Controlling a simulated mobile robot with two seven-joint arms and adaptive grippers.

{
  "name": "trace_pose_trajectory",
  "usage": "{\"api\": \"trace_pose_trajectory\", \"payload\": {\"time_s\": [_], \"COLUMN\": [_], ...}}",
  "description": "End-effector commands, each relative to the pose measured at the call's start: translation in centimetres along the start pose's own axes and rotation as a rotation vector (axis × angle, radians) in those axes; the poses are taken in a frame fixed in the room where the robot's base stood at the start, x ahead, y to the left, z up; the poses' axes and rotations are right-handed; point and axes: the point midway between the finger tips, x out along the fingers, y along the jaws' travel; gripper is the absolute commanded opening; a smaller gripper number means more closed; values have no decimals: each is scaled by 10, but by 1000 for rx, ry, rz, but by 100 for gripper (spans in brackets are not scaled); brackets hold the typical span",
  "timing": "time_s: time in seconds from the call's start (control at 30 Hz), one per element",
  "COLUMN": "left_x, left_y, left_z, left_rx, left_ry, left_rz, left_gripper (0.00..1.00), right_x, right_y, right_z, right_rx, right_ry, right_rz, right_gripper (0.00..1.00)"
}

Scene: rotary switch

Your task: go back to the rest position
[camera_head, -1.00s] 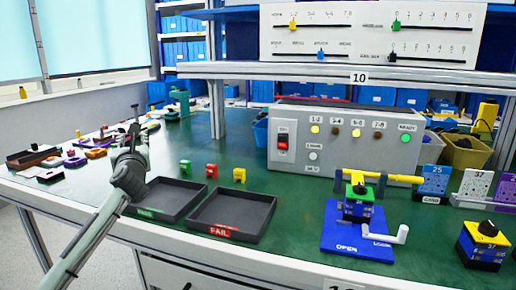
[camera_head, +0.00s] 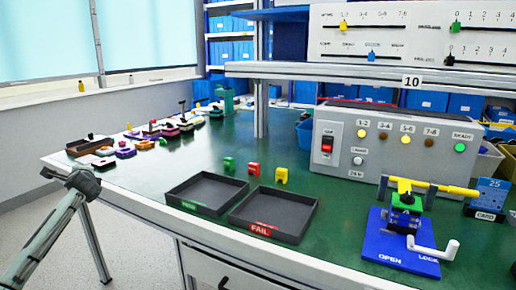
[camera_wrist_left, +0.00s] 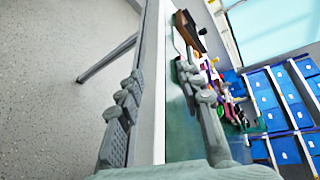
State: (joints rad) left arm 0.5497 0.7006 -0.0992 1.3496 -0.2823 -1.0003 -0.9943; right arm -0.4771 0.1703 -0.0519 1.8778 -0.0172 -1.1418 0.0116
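My left gripper (camera_head: 70,174) is at the left in the head view, beside the table's left front edge, with its arm coming up from the lower left. In the left wrist view its two fingers stand wide apart with nothing between them (camera_wrist_left: 156,90); the table edge shows behind the gap. The blue fixture (camera_head: 381,247) marked OPEN and LOCK stands at the right of the table, with a yellow bar, a green part and a white crank handle. My right gripper is not in view.
Two dark trays, PASS (camera_head: 205,190) and FAIL (camera_head: 272,212), sit near the front edge, apparently empty. Green, red and yellow pieces (camera_head: 281,175) stand behind them. A grey test box (camera_head: 340,172) with lamps stands behind the fixture. Floor is open left of the table.

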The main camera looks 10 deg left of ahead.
Motion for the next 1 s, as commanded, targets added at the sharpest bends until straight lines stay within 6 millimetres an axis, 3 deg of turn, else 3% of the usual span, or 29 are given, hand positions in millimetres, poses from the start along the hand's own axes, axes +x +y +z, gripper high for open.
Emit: {"api": "trace_pose_trajectory", "payload": {"time_s": [0.1, 0.4, 0.57, 0.77, 1.0], "left_x": [-1, -9, -34, -83, -186], "left_y": [19, 55, 124, 223, 367], "left_z": [-10, -32, -80, -131, -174], "left_rx": [-382, -1123, -1077, -1013, -951], "left_ry": [25, -14, 17, 52, 77], "left_rz": [89, 290, 382, 516, 732], "left_gripper": [36, 36, 36, 36, 36], "right_x": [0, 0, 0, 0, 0], "right_y": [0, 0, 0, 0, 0], "right_z": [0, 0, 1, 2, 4], "right_rx": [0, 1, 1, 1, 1], "right_ry": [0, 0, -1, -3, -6], "right_rz": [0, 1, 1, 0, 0], "right_gripper": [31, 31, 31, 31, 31]}}
